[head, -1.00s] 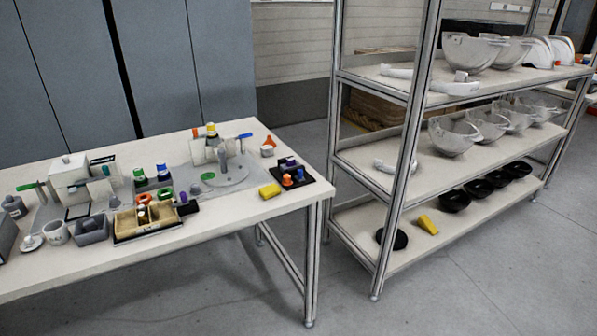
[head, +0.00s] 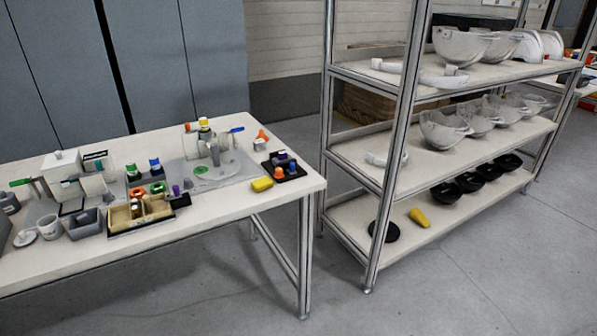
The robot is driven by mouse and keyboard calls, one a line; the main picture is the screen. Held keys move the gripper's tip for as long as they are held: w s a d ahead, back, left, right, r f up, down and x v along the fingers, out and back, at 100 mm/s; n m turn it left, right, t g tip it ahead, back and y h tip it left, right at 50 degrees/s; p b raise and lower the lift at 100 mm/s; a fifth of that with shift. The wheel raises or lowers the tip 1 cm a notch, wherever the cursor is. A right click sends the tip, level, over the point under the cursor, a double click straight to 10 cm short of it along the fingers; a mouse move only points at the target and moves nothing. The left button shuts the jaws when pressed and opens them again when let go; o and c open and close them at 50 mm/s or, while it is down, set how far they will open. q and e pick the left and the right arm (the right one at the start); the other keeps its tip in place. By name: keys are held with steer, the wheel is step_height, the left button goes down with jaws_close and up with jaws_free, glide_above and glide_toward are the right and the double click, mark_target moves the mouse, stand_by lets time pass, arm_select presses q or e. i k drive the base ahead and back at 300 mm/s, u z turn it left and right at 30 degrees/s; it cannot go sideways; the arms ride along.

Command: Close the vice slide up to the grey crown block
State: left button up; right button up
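Neither of my grippers is in view. At the left of the table stands a fixture with a white block (head: 62,164) and a green handle (head: 21,182). Farther right, a second fixture (head: 212,150) with upright pale plates and a blue handle (head: 236,130) stands on a grey base plate (head: 178,172). At this distance I cannot tell which one is the vice, which part is its slide, or which piece is the grey crown block. Any gap between slide and block is too small to make out.
The white table (head: 225,208) also holds a divided wooden tray (head: 152,219), a grey bin (head: 84,222), a white cup (head: 50,227), a yellow block (head: 262,184) and a black tray (head: 291,176). A metal shelf (head: 400,184) with helmet shells stands right, past a floor gap.

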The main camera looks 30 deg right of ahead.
mark_target(289, 165)
steer(key=k, duration=1.25)
steer(key=z, duration=0.7)
steer(key=i, duration=2)
steer(key=u, duration=0.65)
